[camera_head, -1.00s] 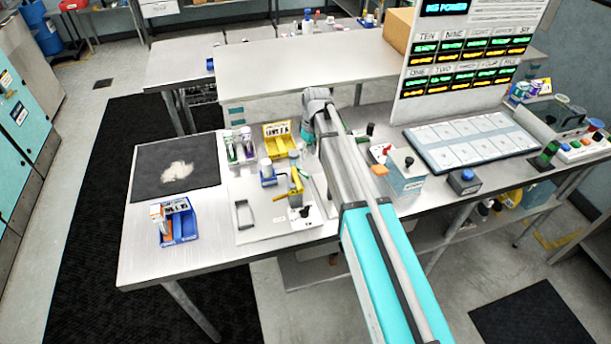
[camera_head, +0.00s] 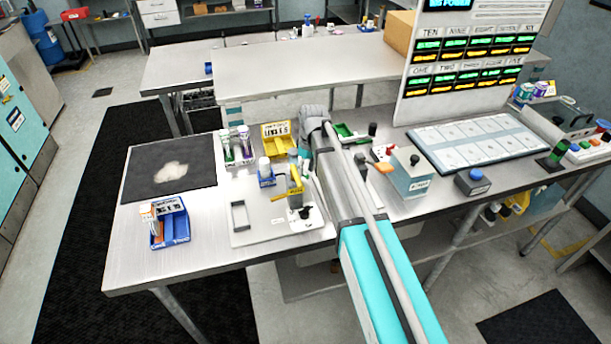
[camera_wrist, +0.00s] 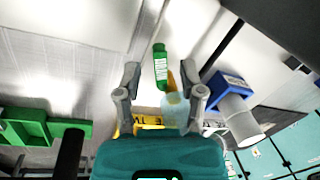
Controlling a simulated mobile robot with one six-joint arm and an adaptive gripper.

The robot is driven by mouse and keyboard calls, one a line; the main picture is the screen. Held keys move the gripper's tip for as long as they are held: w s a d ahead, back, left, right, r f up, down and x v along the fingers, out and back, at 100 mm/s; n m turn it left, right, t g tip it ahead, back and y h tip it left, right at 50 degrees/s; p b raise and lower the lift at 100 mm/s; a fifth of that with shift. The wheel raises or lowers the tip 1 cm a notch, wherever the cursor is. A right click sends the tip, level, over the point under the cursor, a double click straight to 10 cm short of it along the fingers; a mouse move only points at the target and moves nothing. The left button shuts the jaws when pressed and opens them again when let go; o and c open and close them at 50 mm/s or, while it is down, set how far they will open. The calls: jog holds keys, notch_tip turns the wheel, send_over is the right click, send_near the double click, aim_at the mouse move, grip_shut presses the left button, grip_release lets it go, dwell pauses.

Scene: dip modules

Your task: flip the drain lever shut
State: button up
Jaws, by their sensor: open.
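A white plate (camera_head: 240,235) on the table carries a yellow upright fixture (camera_head: 294,180) with a short yellow bar (camera_head: 279,196) sticking out to its left. A grey frame-shaped handle and a dark knob are on the same plate. I cannot tell for certain which part is the drain lever. My wrist (camera_head: 314,122) is behind the fixture, and my fingers are hidden in the head view. In the wrist view my gripper (camera_wrist: 160,70) is open. A green labelled piece (camera_wrist: 160,66) and a yellow strip show between the fingers, with no visible grip on either.
A blue holder with a white cylinder (camera_wrist: 240,122) is close right of my fingers in the wrist view. A yellow bin (camera_head: 277,134) and green tray (camera_head: 350,134) flank my wrist. A blue caddy (camera_head: 170,226) stands at the table's left front; bare tabletop surrounds it.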

jog(key=shift+f, duration=0.45)
grip_shut()
